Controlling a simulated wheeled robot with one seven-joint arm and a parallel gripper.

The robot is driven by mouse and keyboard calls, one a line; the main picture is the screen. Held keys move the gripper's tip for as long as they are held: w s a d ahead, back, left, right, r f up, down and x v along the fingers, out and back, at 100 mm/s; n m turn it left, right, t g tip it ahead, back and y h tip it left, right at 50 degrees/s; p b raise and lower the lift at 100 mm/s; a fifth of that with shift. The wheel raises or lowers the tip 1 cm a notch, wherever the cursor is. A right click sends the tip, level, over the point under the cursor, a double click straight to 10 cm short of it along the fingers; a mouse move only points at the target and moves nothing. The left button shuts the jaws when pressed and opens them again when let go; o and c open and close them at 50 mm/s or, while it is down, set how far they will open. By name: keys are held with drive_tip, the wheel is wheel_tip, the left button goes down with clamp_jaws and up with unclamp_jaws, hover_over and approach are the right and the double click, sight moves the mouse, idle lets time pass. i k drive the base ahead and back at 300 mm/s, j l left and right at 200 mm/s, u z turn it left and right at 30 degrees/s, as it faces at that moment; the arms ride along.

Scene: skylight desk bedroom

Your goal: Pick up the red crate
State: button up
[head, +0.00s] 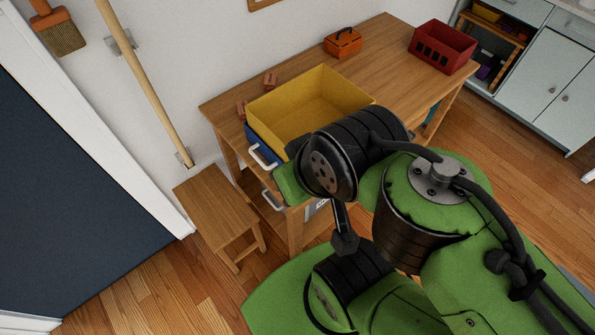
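The red crate (447,47) stands upright on the far right end of the wooden table (397,77). It is open at the top and has slots in its side. My gripper (267,178) appears at the table's near left end, well away from the red crate. Its two pale fingers look spread apart with nothing between them. Part of my gripper is hidden behind my green and black arm.
A yellow crate (323,97) sits over a blue one (263,143) on the table's left part. An orange toolbox (342,43) and small reddish blocks (270,80) lie near the wall. A wooden stool (214,207) stands left. A cabinet (543,83) is far right.

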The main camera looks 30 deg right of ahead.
sight(443, 46)
drive_tip(key=z, duration=2)
drive_tip(key=i+l+u, duration=0.45)
drive_tip(key=l, duration=0.3)
drive_tip(key=l+u, duration=0.25)
drive_tip(key=l, duration=0.15)
drive_tip(key=i+l+u, duration=0.25)
drive_tip(key=l, duration=0.2)
drive_tip(key=l+u, duration=0.25)
drive_tip(key=l, duration=0.2)
drive_tip(key=i+l+u, duration=1)
drive_tip(key=l, duration=0.2)
drive_tip(key=k+j, duration=0.05)
